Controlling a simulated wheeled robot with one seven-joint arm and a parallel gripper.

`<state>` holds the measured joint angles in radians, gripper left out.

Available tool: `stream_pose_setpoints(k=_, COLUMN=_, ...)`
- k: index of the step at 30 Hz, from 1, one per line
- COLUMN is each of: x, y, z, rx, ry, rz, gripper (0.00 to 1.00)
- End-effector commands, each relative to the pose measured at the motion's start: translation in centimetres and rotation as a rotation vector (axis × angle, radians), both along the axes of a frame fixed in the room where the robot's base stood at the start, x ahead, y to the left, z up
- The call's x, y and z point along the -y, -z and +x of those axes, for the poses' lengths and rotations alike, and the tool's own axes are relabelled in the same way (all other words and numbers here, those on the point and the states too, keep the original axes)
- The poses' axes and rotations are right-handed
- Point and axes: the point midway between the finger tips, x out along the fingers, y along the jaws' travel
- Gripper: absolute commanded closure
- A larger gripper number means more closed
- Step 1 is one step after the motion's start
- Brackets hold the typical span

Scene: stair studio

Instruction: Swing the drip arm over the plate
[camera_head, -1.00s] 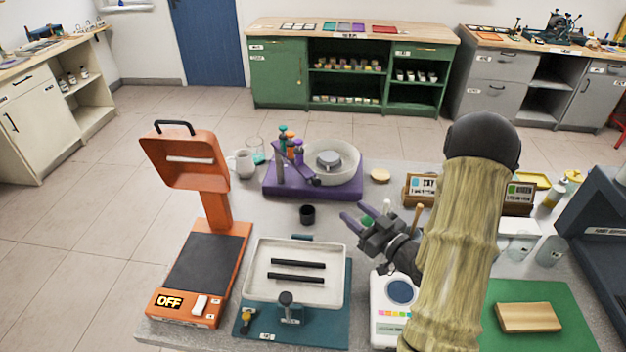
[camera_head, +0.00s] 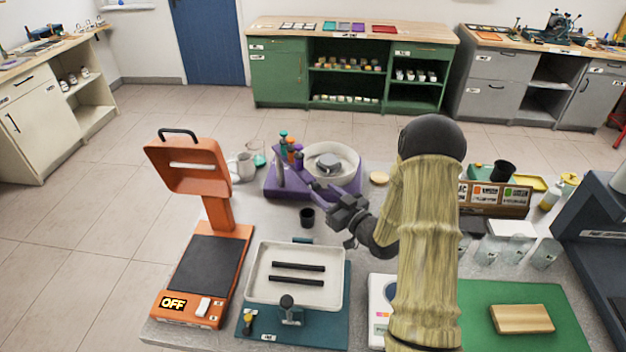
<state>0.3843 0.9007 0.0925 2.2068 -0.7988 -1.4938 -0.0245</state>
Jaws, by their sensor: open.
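The drip station has a purple base (camera_head: 272,190) on the grey table, with a round white basin (camera_head: 352,152) at its right. A grey plate (camera_head: 329,162) sits inside the basin. A grey post (camera_head: 280,174) stands at the base's left, beside small teal, orange and purple bottles (camera_head: 290,148). The drip arm is hard to make out; my gripper and the bottles crowd that area. I cannot tell whether a finger touches the arm.
A small black cup (camera_head: 307,216) stands just below my gripper. A white tray (camera_head: 258,285) with two black bars lies in front. An orange device (camera_head: 206,262) stands left, a glass mug (camera_head: 243,166) behind it. Labelled boxes (camera_head: 495,197) and a green mat (camera_head: 475,300) are right.

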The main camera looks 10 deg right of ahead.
Motion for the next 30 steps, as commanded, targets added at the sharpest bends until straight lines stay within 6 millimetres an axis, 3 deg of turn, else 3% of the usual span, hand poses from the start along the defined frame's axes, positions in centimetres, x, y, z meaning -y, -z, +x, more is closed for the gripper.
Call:
stream_pose_setpoints(k=9, x=-2.4, y=-0.2, z=4.6, rx=0.001, ry=-0.002, rz=0.000, gripper=0.56)
stream_pose_setpoints(k=21, x=-2.9, y=0.0, z=5.6, rx=0.000, ry=0.000, rz=0.000, gripper=0.56)
stream_pose_setpoints(k=22, x=-2.9, y=0.0, z=5.6, rx=0.000, ry=0.000, rz=0.000, gripper=0.58)
stream_pose_setpoints(k=28, x=-2.9, y=0.0, z=5.6, rx=0.000, ry=-0.001, rz=0.000, gripper=0.97)
stream_pose_setpoints(k=30, x=-2.9, y=0.0, z=5.5, rx=0.000, ry=-0.002, rz=0.001, gripper=1.00)
